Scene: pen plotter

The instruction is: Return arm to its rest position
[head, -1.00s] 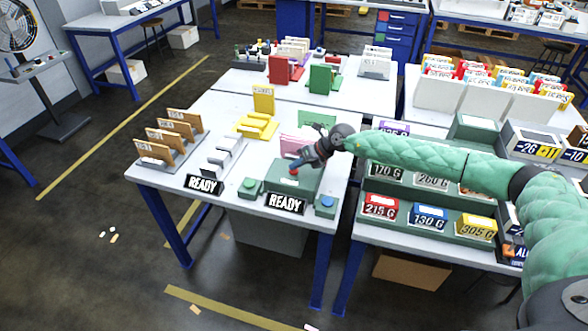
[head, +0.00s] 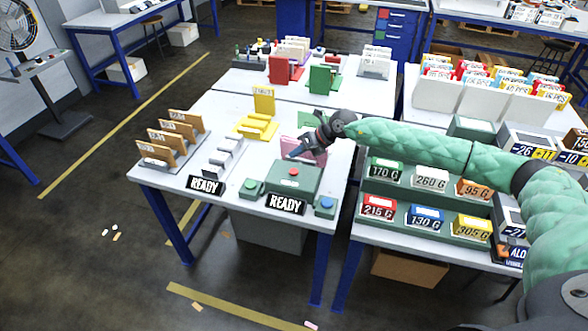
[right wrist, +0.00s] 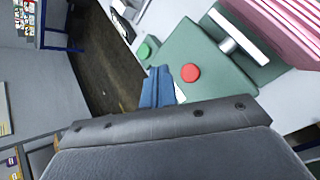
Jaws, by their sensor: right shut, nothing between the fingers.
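My right arm in its green padded sleeve (head: 415,138) reaches in from the right over the tables in the head view. My right gripper (head: 291,156) is shut and empty. It is above the back of the green box (head: 300,186) with the red button (head: 294,171), apart from the button. In the right wrist view the blue fingertips (right wrist: 157,88) are together, and the red button (right wrist: 190,73) shows beside them on the green box (right wrist: 215,75). My left gripper is not in view.
A READY sign (head: 286,203) stands before the box, between a green button (head: 251,185) and a blue button (head: 326,202). A pink holder (head: 312,146) is behind.

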